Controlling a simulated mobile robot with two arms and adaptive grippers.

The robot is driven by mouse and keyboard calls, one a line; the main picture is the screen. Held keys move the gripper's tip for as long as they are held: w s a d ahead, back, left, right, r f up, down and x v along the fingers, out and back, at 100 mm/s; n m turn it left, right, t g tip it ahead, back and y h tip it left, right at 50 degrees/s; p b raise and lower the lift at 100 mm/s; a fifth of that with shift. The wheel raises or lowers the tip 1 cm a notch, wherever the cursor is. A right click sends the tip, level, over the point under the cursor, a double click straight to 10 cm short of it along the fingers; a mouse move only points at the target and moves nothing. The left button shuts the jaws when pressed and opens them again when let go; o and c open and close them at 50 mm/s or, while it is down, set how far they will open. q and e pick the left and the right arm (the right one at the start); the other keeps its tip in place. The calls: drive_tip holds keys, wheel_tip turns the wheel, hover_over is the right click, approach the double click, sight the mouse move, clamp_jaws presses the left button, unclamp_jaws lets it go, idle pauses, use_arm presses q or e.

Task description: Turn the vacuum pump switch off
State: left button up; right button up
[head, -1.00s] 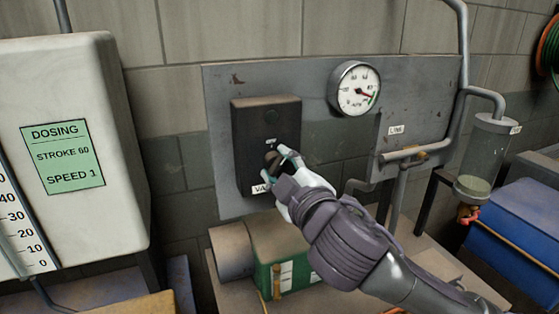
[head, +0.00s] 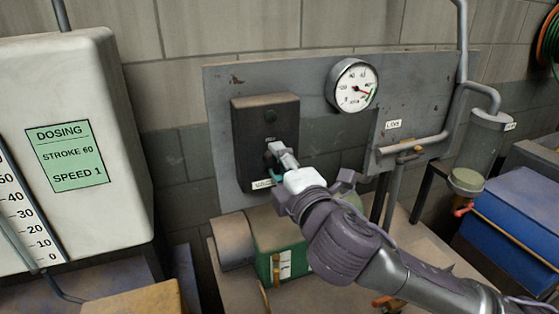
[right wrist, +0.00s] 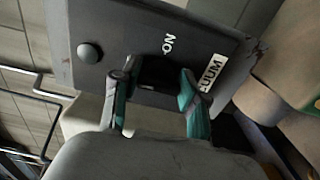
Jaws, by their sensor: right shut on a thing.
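The pump switch box (head: 250,120) is a dark panel on a grey backboard, with a small round button near its top. In the right wrist view the box (right wrist: 120,40) shows an "ON" mark and part of a "VACUUM" label (right wrist: 210,72). My right gripper (head: 275,155) is at the lower middle of the box. In the right wrist view its teal-padded fingers stand on both sides of the black switch knob (right wrist: 160,72), shut on it. The gripper mostly hides the knob in the head view, so its exact setting is unclear. My left gripper is not in view.
A round gauge (head: 353,86) hangs right of the box. Pipes and a clear jar (head: 482,145) are farther right. A green pump (head: 272,240) sits below my right wrist. A white dosing tank (head: 75,140) stands at left.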

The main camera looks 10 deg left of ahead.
idle(0.4)
drive_tip(key=o, duration=1.1)
drive_tip(key=shift+o, duration=0.2)
drive_tip(key=v, duration=1.2)
